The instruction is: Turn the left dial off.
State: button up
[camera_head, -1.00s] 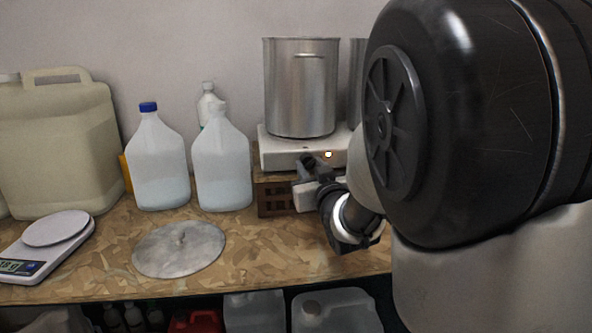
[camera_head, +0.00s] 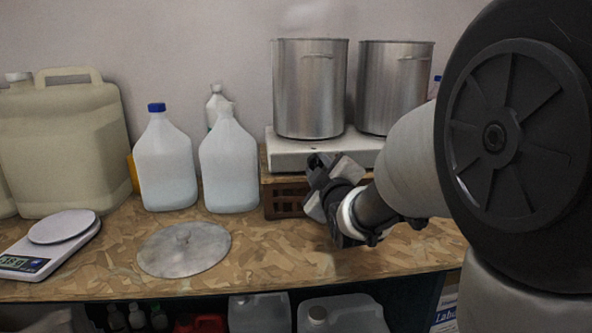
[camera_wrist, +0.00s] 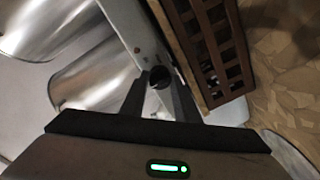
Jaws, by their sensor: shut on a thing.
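The white double hot plate (camera_head: 290,151) stands on a brown slatted crate, with a steel pot (camera_head: 310,88) on its left side and another (camera_head: 394,86) on its right. My gripper (camera_head: 319,164) is at the hot plate's front, below the left pot, and hides the left dial in the head view. In the wrist view, my gripper (camera_wrist: 160,92) has its two dark fingers closed on the sides of the round black dial (camera_wrist: 159,76). A small dim reddish lamp (camera_wrist: 137,50) sits on the panel near the dial. The right dial cannot be made out.
The crate (camera_head: 285,199) lies right under the hot plate; it also shows close to my fingers in the wrist view (camera_wrist: 212,48). White jugs (camera_head: 229,165), a round metal lid (camera_head: 184,250) and a scale (camera_head: 62,227) are to the left. The board's front is clear.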

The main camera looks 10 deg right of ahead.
jog(key=shift+r+n, duration=0.15)
jog(key=shift+n, duration=0.25)
jog(key=o, duration=1)
jog(key=shift+o, duration=0.2)
